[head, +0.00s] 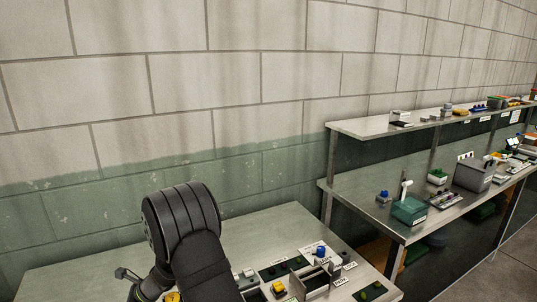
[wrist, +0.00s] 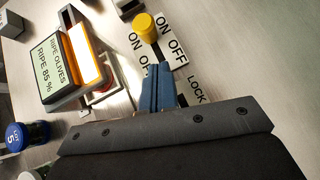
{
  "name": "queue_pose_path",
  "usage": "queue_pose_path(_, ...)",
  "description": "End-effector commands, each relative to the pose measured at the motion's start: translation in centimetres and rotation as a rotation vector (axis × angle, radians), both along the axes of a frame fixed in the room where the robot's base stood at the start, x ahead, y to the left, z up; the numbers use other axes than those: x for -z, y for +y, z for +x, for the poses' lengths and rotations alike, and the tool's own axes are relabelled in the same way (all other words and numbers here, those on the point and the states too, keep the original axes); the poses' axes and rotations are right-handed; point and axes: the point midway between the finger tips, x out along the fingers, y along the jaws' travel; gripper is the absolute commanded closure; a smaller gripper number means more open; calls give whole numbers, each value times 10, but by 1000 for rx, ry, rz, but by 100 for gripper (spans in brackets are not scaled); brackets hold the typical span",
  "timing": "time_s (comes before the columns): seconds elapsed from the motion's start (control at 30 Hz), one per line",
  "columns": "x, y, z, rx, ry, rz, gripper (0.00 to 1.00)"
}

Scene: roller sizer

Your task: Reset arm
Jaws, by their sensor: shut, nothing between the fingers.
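My arm (head: 185,230) rises from the bottom of the head view, over the steel table. My gripper's fingertips are not clear in that view. In the wrist view, my gripper (wrist: 157,70) shows as two narrow blue fingers pressed together, with nothing between them. The fingers overlap a panel with ON, OFF and LOCK labels and partly hide the lettering. I cannot tell whether they touch it. A yellow knob (wrist: 145,27) on a white ON/OFF plate (wrist: 174,45) stands just beyond the fingertips.
A display reading "RIPE OLIVES RIPE 85 %" (wrist: 52,68) and a blue-topped round item marked 5 (wrist: 16,137) lie left of the fingers. The steel table (head: 80,278) is bare at its left. A second bench (head: 350,190) with a shelf (head: 365,126) stands right, holding a grey bin (head: 474,177).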

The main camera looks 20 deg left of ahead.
Motion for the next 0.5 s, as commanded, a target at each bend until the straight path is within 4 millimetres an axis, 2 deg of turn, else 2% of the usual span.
queue_pose_path(0.03, -14, -8, 7, 5, -3, 7, 100)
queue_pose_path(0.43, -69, -60, 36, 5, -5, 8, 100)
queue_pose_path(0.47, -73, -63, 38, 4, -5, 7, 100)
queue_pose_path(0.5, -76, -58, 29, -25, -5, -5, 100)
